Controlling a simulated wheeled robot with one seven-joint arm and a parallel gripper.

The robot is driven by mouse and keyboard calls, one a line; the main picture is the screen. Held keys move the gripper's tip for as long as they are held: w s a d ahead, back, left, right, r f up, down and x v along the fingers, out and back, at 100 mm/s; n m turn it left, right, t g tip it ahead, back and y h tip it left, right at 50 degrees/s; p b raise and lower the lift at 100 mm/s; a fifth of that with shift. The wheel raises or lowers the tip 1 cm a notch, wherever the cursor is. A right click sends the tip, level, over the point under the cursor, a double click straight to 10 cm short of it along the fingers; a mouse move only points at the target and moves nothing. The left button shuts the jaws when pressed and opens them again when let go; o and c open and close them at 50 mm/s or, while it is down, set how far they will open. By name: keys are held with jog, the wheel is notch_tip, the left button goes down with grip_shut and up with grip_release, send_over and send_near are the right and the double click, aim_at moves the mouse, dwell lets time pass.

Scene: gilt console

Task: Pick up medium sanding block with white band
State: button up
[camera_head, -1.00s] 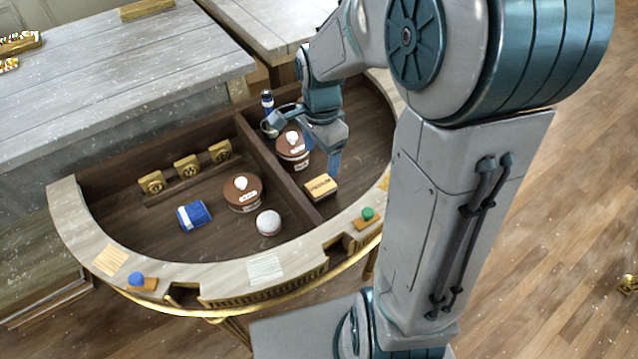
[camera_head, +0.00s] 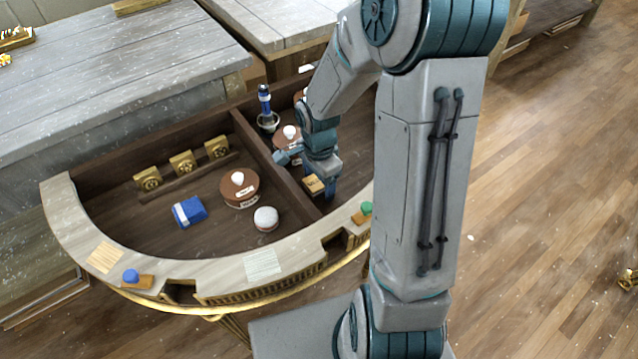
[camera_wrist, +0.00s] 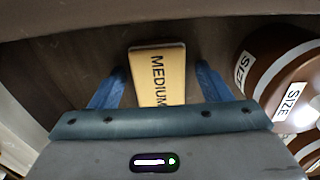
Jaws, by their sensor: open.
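The medium sanding block (camera_wrist: 157,76) is a tan block lettered "MEDIUM" in the wrist view. It lies on the dark floor of the console's right compartment, and its near end is hidden by my gripper's body. No white band can be made out on its visible face. In the head view the block (camera_head: 313,184) shows small, partly covered by my gripper. My gripper (camera_wrist: 158,90) is open, with one blue finger on each side of the block and a gap to each. In the head view my gripper (camera_head: 308,178) is low in the right compartment.
A brown round container (camera_wrist: 285,70) with "SIZE" labels stands close to the right finger. A dark divider (camera_head: 262,150) separates the compartments. The left one holds a blue block (camera_head: 189,212), a brown round container (camera_head: 240,188) and a white-topped round item (camera_head: 265,219). The curved rim (camera_head: 215,272) edges the front.

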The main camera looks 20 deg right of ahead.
jog(key=c, duration=1.1)
jog(key=shift+c, duration=0.2)
jog(key=shift+r, duration=0.65)
notch_tip(320, 180, up, 3)
jog(key=shift+f, duration=0.2)
jog(key=s+d+r+p, duration=0.1)
jog(key=s+d+r, duration=0.5)
jog(key=d, duration=0.4)
jog(key=shift+r, duration=0.5)
